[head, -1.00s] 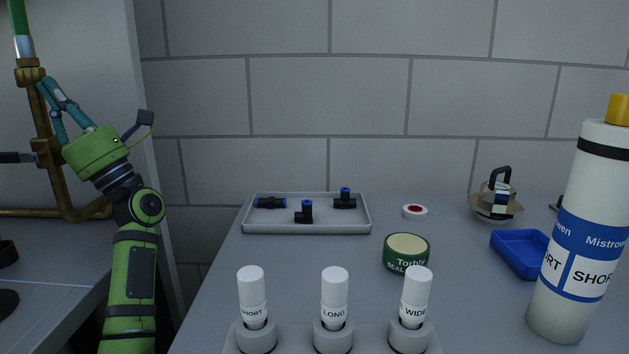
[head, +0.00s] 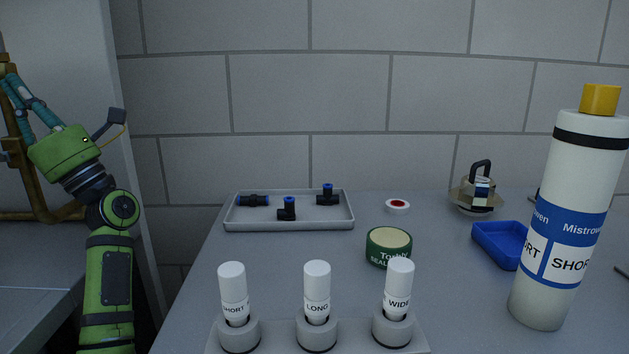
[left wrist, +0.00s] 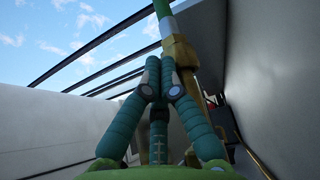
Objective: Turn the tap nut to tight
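The brass tap nut (head: 6,68) shows only partly at the left edge of the head view, on an upright brass pipe (head: 28,178). In the left wrist view the brass fitting (left wrist: 181,52) sits below a green tube (left wrist: 161,8), just beyond and right of my fingertips. My left gripper (head: 8,80) has its teal fingers reaching up to the nut. In the left wrist view its fingertips (left wrist: 161,72) are almost together, with no nut visible between them. Whether they touch the nut cannot be told. My right gripper is out of view.
A wall stands behind. A pale panel (head: 80,110) rises beside my left arm.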

